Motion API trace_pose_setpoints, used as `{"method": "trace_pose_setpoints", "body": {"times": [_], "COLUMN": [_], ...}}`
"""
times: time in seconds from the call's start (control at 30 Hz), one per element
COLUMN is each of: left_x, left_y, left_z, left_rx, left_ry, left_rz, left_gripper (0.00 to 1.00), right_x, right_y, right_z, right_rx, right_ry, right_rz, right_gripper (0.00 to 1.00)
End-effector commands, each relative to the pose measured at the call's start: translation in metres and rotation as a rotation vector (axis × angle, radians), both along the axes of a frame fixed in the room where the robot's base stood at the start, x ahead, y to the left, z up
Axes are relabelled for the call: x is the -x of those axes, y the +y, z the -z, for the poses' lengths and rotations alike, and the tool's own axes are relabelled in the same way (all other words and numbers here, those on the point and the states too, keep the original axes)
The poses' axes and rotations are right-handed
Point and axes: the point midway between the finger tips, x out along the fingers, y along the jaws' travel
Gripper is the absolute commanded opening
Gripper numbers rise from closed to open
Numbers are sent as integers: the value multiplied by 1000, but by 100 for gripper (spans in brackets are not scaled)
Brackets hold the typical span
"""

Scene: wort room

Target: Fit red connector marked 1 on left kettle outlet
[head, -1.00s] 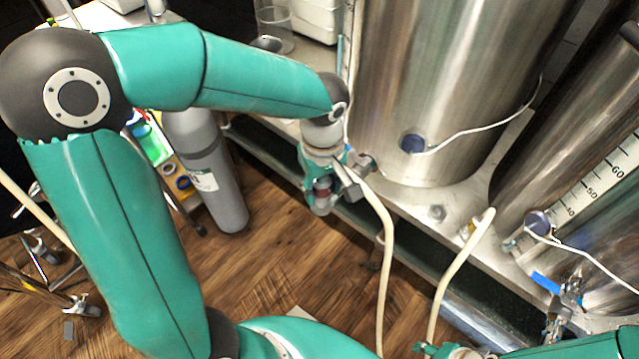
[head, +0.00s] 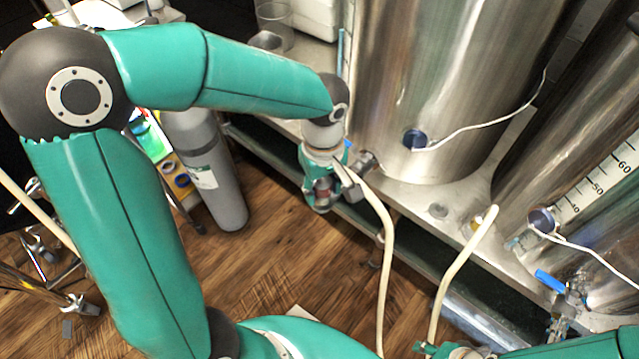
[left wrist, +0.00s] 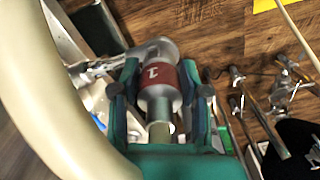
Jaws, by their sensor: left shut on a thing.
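My left gripper (head: 322,195) is beside the left kettle's base in the head view, shut on the red connector (head: 323,184). In the left wrist view the connector (left wrist: 160,76) shows its red band with a white 1, between the two fingers (left wrist: 155,92). The left kettle outlet (head: 366,161) is a metal fitting low on the left kettle (head: 440,70), just right of the gripper. In the wrist view a rounded metal fitting (left wrist: 158,50) lies at the connector's far end; I cannot tell whether they are joined. My right gripper (head: 440,349) is partly cut off at the bottom edge.
A pale hose (head: 384,230) hangs close by the left gripper and fills the wrist view's left side. Another hose (head: 455,262) rises toward the right kettle. A blue-handled valve (head: 550,281) is at right. A grey cylinder (head: 206,170) stands on the wooden floor at left.

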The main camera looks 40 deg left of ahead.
Motion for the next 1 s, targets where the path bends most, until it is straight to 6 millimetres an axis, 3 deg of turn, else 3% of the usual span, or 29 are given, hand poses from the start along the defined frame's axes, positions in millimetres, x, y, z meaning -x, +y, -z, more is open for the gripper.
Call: {"method": "trace_pose_setpoints", "body": {"times": [0.57, 0.6, 0.7, 0.77, 1.0], "left_x": [0, 0, 0, 0, 0], "left_y": [0, 0, 0, 0, 0], "left_z": [13, 12, 12, 12, 12], "left_rx": [0, 0, 0, 0, 0], "left_ry": [0, 0, 0, 0, 0], "left_rz": [0, 0, 0, 0, 1], "left_gripper": [4, 48, 65, 74, 74], "right_x": [0, 0, 0, 0, 0], "right_y": [0, 0, 0, 0, 0], "right_z": [11, 11, 10, 10, 10], "right_rx": [0, 0, 0, 0, 0], "right_ry": [0, 0, 0, 0, 0], "right_rz": [0, 0, 0, 0, 0], "right_gripper": [40, 40, 40, 40, 40]}}
